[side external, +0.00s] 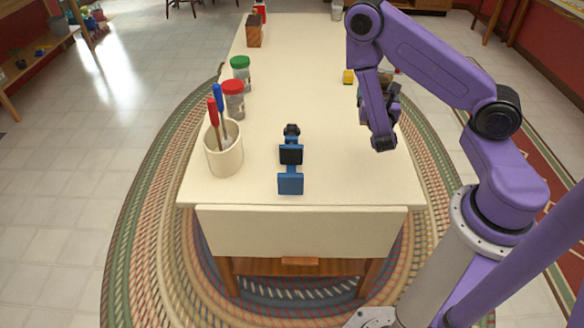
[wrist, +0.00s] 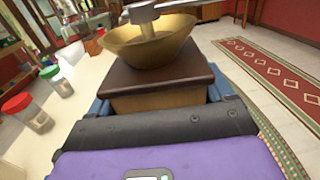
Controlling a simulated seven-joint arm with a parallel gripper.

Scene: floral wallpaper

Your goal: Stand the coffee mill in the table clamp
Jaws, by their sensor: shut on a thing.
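The coffee mill (wrist: 160,75) fills the middle of the wrist view, with a brass bowl, a metal crank on top and a dark brown wooden top over a lighter wooden body. My gripper (side external: 384,118) is shut on it, above the right side of the table. In the side view the mill is mostly hidden behind my gripper. The table clamp (side external: 291,165) is blue and black and sits at the table's front middle, to the left of my gripper and apart from it. It holds nothing that I can see.
A cream crock (side external: 224,152) with red- and blue-handled tools stands left of the clamp. A red-lidded jar (side external: 233,102) and a green-lidded jar (side external: 241,74) stand behind it. The table's centre (side external: 300,85) is clear.

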